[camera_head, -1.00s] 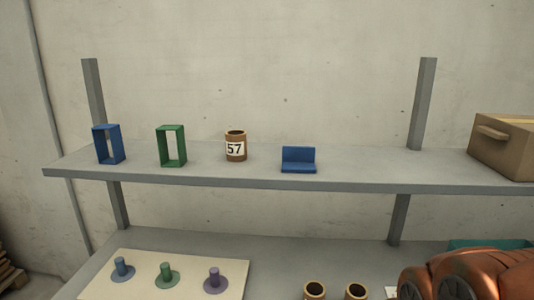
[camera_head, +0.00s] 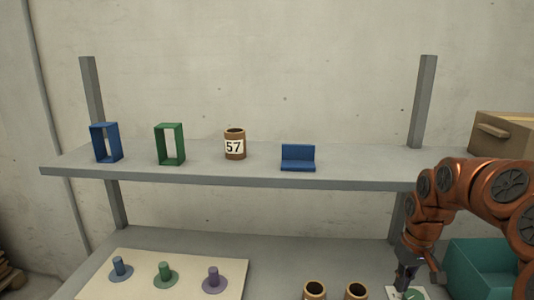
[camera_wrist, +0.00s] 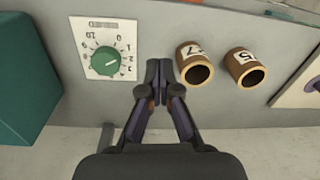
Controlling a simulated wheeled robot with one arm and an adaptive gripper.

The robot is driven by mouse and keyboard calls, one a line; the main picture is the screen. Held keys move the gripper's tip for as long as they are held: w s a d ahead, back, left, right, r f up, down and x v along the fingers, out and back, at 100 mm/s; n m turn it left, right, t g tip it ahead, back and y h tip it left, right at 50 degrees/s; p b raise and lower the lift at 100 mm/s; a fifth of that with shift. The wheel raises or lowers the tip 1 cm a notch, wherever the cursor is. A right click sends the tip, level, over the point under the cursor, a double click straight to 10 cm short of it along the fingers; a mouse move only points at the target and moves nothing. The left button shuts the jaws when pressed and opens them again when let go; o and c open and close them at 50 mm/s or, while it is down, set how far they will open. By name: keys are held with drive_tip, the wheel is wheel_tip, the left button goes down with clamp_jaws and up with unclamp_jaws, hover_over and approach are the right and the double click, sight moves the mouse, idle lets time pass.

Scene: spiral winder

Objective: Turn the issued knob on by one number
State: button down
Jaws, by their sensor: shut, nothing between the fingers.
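A green knob (camera_wrist: 106,60) sits on a white dial plate (camera_wrist: 83,30) with numbers printed around it in the wrist view. A light mark on the knob is too small to read surely against the numbers. In the head view the knob (camera_head: 414,295) shows at the bottom edge, partly cut off. My gripper (camera_wrist: 158,70) is shut and empty, its fingertips beside the plate, between the knob and the brown cups. It is apart from the knob. In the head view my gripper (camera_head: 405,285) hangs low over the plate and partly covers it.
Two brown cups (camera_wrist: 194,68) (camera_wrist: 244,70) with number labels stand close to my fingertips. A teal box (camera_head: 480,265) is on the knob's other side. A cream board (camera_head: 130,285) holds three coloured pegs. The upper shelf (camera_head: 230,176) bears a cup labelled 57 (camera_head: 235,145).

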drive_tip(key=w+d+f+m, duration=0.25)
drive_tip(key=d+f, duration=0.35)
drive_tip(key=d, duration=0.5)
drive_tip(key=shift+n+h, duration=0.3)
drive_tip(key=shift+n, duration=0.05)
drive_tip(key=shift+w+d+f+b, duration=0.15)
drive_tip(key=shift+f+b, duration=0.45)
drive_tip(key=shift+f, duration=1.15)
drive_tip(key=shift+w+f+b, duration=0.1)
drive_tip(key=shift+f+b, duration=0.45)
drive_tip(key=shift+f, duration=1.15)
drive_tip(key=shift+w+a+b, duration=0.15)
drive_tip(key=shift+a+b, duration=1.05)
drive_tip(key=shift+b, duration=0.5)
drive_tip(key=shift+s+a+b, duration=0.1)
drive_tip(key=shift+s+b, duration=0.2)
drive_tip(key=shift+b, duration=0.05)
wheel_tip(320, 180, up, 6)
drive_tip(key=p, duration=0.1)
drive_tip(key=shift+p, duration=0.35)
drive_tip(key=shift+r, duration=0.1)
